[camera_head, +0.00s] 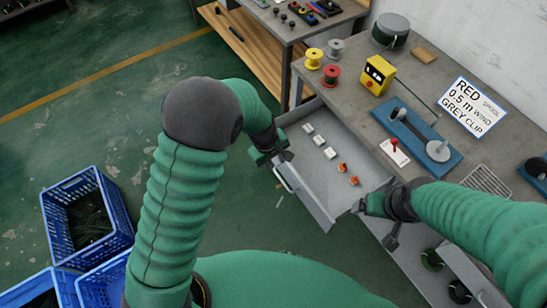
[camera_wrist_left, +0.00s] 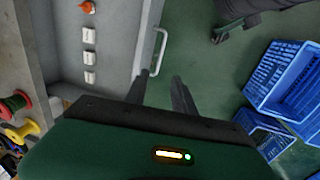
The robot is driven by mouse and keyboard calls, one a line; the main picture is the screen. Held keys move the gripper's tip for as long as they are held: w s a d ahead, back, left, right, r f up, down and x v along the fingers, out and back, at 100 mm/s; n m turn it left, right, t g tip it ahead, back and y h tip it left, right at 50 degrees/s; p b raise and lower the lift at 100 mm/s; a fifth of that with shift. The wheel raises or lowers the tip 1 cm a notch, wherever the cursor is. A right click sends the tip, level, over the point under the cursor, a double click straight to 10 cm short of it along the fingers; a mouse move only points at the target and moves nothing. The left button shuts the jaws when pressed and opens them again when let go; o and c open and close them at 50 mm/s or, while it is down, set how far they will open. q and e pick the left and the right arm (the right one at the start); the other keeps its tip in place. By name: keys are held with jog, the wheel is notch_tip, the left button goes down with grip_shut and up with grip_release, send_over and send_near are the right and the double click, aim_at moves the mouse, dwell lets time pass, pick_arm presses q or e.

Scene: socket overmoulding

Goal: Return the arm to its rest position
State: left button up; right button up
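My left gripper (camera_head: 284,160) is over the left front part of the open grey drawer (camera_head: 318,183), close to its pale bar handle (camera_head: 285,180). In the left wrist view its two fingers (camera_wrist_left: 161,77) are apart with nothing between them. My right gripper (camera_head: 361,206) is by the drawer's right front corner. Its fingers are too small to tell their opening or whether they touch the drawer.
The drawer holds several white pieces (camera_head: 319,140) and orange-and-white pieces (camera_head: 342,167). The grey bench (camera_head: 440,95) carries spools, a yellow device (camera_head: 378,74), a blue winding fixture (camera_head: 418,138) and a sign (camera_head: 469,107). Blue crates (camera_head: 88,215) stand on the floor at left.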

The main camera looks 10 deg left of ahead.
pick_arm(q)
notch_tip(320, 180, up, 2)
jog(key=shift+s+a, duration=0.15)
dwell(0.3)
jog(key=s+a+r+m, duration=0.4)
jog(key=s+a, duration=0.1)
jog(key=s, duration=0.2)
jog(key=s+a+r+m+t+y, duration=0.1)
jog(key=s+a+r+m, duration=0.3)
jog(key=s, duration=0.3)
jog(key=shift+a+r+m+y, duration=0.3)
jog(key=shift+a+m, duration=0.1)
jog(key=shift+m, duration=0.2)
jog(key=shift+s+a, duration=0.1)
jog(key=shift+s, duration=0.05)
jog(key=shift+f, duration=0.1)
